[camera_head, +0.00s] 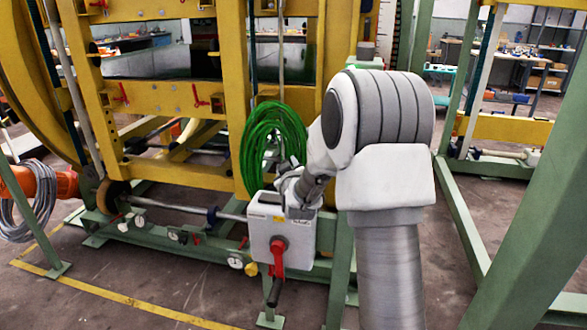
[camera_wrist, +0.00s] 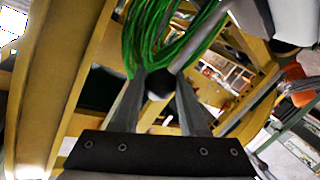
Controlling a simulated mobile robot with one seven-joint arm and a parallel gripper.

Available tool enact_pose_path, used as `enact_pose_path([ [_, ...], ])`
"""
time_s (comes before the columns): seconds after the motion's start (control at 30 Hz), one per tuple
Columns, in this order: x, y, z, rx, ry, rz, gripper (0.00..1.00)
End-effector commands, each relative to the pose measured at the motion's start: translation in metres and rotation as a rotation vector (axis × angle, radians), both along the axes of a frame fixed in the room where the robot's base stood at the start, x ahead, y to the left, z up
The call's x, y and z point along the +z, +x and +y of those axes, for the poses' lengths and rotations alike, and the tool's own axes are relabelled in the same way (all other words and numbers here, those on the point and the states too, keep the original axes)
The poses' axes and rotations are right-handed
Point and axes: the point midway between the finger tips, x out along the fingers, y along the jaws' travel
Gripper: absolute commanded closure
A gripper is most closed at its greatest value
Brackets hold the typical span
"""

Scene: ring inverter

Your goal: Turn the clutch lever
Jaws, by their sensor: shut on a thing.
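The clutch lever shows in the wrist view as a grey rod with a round black knob (camera_wrist: 159,85). My gripper (camera_wrist: 158,92) has one finger on each side of the knob and is shut on it. In the head view my gripper (camera_head: 287,172) is just above the top of a light grey box (camera_head: 262,232). The lever is mostly hidden there by my gripper and arm.
A red crank handle (camera_head: 277,256) hangs on the front of the grey box. A coil of green cable (camera_head: 262,135) hangs close behind my gripper. Yellow frame beams (camera_head: 165,175) stand behind, and green posts (camera_head: 530,190) stand to the right. Open floor (camera_head: 150,280) lies at the front left.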

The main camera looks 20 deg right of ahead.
Motion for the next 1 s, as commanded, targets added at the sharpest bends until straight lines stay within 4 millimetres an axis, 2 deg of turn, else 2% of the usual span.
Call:
enact_pose_path([
  [0.13, 0.007, 0.010, 0.016, 0.005, -0.108, 0.065, 1.00],
  [0.4, 0.005, 0.025, 0.037, 0.006, -0.301, 0.197, 1.00],
  [0.7, -0.003, 0.034, 0.051, 0.003, -0.441, 0.291, 1.00],
  [1.0, -0.009, 0.038, 0.054, -0.001, -0.494, 0.325, 1.00],
])
